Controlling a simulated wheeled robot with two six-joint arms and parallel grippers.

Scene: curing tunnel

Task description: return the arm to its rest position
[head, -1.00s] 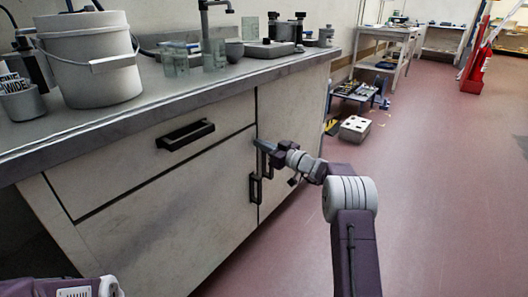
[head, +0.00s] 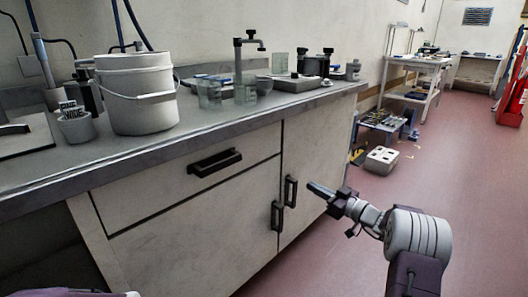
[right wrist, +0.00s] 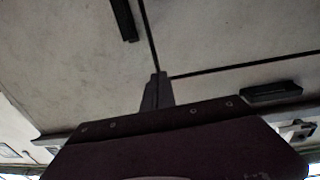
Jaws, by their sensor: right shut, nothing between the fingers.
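My right gripper (head: 319,189) is shut and empty, just right of the black door handles in the head view. Its purple and grey arm comes in from the lower right, bent at the elbow. In the right wrist view the closed fingers (right wrist: 157,91) point at the pale cabinet front, with nothing between them. I cannot tell the exact gap to the cabinet. The left gripper is out of view; only a bit of my left arm shows at the bottom left.
The cabinet (head: 190,215) has a drawer handle (head: 215,162) and two door handles, left (head: 277,216) and right (head: 291,191). The worktop holds a white bucket (head: 136,100) and glassware. A pale box (head: 381,160) lies on the floor beyond. Open red floor (head: 480,200) is at right.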

